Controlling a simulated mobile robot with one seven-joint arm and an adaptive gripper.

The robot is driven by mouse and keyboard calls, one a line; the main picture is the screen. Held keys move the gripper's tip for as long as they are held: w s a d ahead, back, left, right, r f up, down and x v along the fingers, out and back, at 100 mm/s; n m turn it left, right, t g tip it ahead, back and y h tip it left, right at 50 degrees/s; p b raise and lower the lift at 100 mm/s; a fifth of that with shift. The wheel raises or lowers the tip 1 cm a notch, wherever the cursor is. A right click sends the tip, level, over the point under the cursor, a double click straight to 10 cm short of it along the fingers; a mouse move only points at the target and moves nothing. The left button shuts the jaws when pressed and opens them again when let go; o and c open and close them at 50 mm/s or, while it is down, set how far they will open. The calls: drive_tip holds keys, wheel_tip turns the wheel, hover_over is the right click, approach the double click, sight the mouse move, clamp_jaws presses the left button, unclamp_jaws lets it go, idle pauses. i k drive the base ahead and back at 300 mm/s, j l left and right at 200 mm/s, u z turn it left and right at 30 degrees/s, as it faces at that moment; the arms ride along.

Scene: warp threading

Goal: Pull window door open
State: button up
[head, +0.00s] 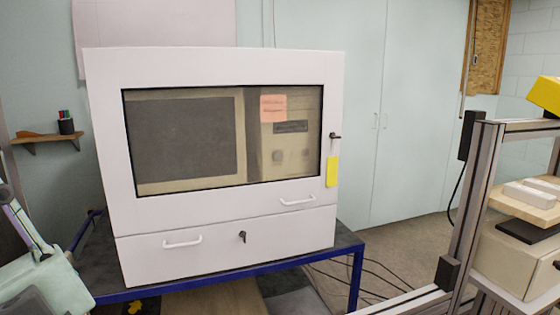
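A white cabinet (215,60) stands on a dark table with a blue frame. Its window door (230,200) is the upper front part, with a large dark-edged window pane (190,140). The door looks closed, flush with the front. A white bar handle (297,201) sits at its lower right. A small dark latch (335,136) is on the right edge, above a yellow label (332,171). Behind the pane a beige machine with a pink note shows. My gripper is not in view.
Below the door is a closed drawer panel with a white handle (182,243) and a dark key or lock (242,237). The blue-framed table (357,268) carries the cabinet. A metal-profile frame (470,210) stands at right. Cables lie on the floor between them.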

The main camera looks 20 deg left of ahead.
sight(110, 72)
drive_tip(key=j+z, duration=1.05)
drive_tip(key=i+l, duration=0.05)
